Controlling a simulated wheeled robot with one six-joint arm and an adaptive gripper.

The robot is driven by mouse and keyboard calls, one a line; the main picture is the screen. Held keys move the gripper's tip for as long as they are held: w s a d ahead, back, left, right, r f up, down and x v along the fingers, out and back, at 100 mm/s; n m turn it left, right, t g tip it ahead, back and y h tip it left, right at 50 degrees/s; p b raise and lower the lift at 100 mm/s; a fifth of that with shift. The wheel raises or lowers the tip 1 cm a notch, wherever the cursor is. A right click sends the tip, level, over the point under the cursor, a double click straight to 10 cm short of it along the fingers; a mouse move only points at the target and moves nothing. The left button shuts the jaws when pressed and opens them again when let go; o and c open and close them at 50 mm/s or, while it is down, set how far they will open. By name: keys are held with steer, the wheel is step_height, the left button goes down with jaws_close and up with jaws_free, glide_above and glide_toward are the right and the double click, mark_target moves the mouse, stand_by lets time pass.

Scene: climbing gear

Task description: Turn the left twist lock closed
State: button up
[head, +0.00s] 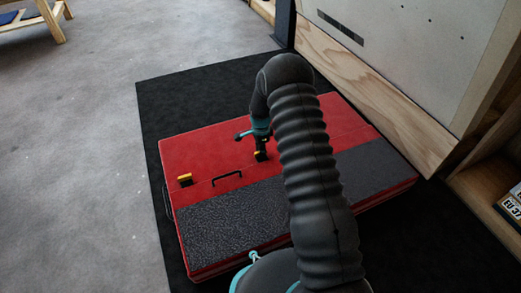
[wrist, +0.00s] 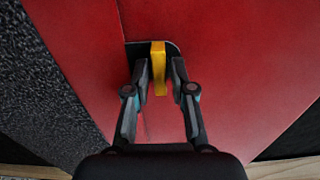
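The red case (head: 190,148) lies flat, with a dark grey textured panel along its near side. A yellow twist lock (head: 185,180) sits toward its left end, with nothing at it. Another yellow twist lock (head: 260,152) is farther right, past the black handle, under my gripper (head: 261,138). In the wrist view this lock's yellow tab (wrist: 158,66) stands on a dark plate between the fingers of my gripper (wrist: 161,78). The fingers are open around the tab, with a narrow gap on the right; contact on the left is unclear. My arm hides part of the case's right half.
A black handle (head: 227,178) rises from the case between the two visible locks. The case lies on a black mat (head: 155,108). A wooden-edged wall panel (head: 385,100) stands close behind at right. Grey floor (head: 85,170) is clear at left.

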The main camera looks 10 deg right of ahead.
steer(key=shift+o, duration=0.2)
step_height(320, 180, up, 12)
stand_by(0.7)
stand_by(0.3)
